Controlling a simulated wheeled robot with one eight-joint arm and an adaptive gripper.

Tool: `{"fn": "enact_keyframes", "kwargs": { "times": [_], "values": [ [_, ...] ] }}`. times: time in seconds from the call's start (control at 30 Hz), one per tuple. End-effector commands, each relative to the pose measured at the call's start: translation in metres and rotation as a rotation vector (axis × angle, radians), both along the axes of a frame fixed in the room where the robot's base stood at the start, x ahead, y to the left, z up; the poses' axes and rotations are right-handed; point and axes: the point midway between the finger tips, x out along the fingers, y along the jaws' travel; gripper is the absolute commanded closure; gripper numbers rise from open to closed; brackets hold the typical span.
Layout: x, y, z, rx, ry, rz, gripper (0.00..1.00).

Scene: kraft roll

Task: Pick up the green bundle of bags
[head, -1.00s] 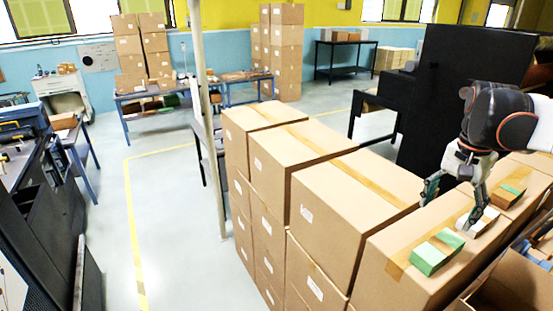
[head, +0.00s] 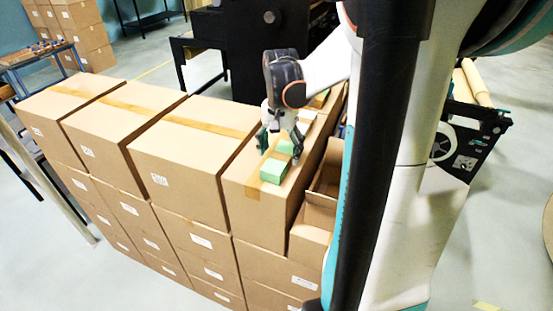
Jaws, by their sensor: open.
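A green bundle of bags (head: 273,171) lies on top of the carton (head: 240,177) at the right end of the row, near the front of its top, on a strip of brown tape. My gripper (head: 280,143) points down just behind this bundle, with its fingers spread apart. A paler bundle (head: 285,147) shows between and just below the fingers; whether they touch it I cannot tell. A further bundle with some green (head: 320,98) lies farther back, partly hidden by my arm.
Several tall cartons (head: 190,140) stand in a stacked row to the left. An open carton (head: 318,205) adjoins the bundle carton on the right. A black cabinet (head: 250,50) stands behind. My column blocks the view to the right.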

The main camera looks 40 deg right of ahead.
Motion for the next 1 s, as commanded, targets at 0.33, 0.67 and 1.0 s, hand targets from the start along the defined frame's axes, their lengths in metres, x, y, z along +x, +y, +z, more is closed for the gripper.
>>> {"fn": "enact_keyframes", "kwargs": {
  "times": [0.33,0.67,1.0],
  "values": [
    [0.001,-0.002,-0.032,0.0,0.0,0.0,0.27],
    [0.001,-0.002,-0.032,0.0,0.0,0.0,0.58],
    [0.001,-0.002,-0.031,0.0,0.0,0.001,0.78]
  ]
}}
